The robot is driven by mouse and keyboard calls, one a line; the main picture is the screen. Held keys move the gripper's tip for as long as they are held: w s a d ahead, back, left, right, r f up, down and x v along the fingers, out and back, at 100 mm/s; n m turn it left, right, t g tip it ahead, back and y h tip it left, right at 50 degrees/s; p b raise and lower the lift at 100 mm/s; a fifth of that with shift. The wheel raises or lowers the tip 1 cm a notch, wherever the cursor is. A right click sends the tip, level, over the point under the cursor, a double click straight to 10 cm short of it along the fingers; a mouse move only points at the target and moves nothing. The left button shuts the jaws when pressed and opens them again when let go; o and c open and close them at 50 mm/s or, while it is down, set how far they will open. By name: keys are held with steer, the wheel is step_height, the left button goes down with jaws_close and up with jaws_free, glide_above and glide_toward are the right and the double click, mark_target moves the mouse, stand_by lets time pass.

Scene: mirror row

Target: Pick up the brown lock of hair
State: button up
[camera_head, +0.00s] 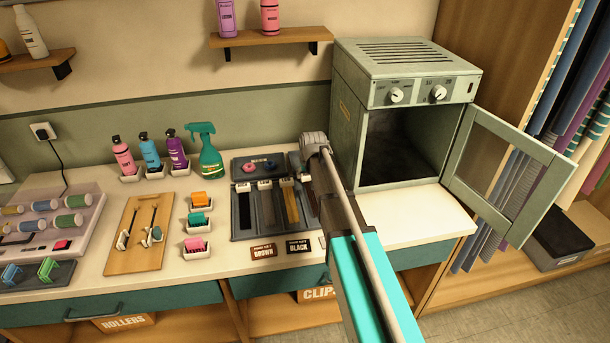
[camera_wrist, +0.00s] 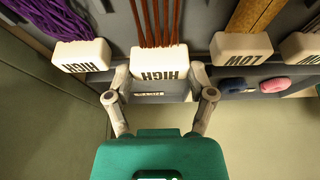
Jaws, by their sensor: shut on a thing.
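My gripper (camera_wrist: 160,78) is shut on the white end block, marked HIGH, of a reddish-brown lock (camera_wrist: 160,22) in the wrist view. One finger is on each side of the block. The strands run up out of the picture; I cannot tell whether the block is lifted. In the head view my gripper (camera_head: 300,165) is at the back right of the hair tray (camera_head: 252,238), and my arm hides the held lock. Two dark locks, left (camera_head: 245,210) and middle (camera_head: 267,208), lie in the tray; I cannot tell which is brown. A gold lock (camera_head: 291,206) lies right of them.
A purple lock (camera_wrist: 45,18) and the gold lock (camera_wrist: 250,15) flank the held one closely in the wrist view. A brown sign (camera_head: 264,253) and a black sign (camera_head: 299,247) stand in front. A metal cabinet (camera_head: 345,120) with its door open stands at the right.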

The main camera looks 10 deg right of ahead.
steer(key=shift+r+p, duration=4.1)
steer(key=shift+r, duration=0.3)
steer(key=shift+a, duration=0.1)
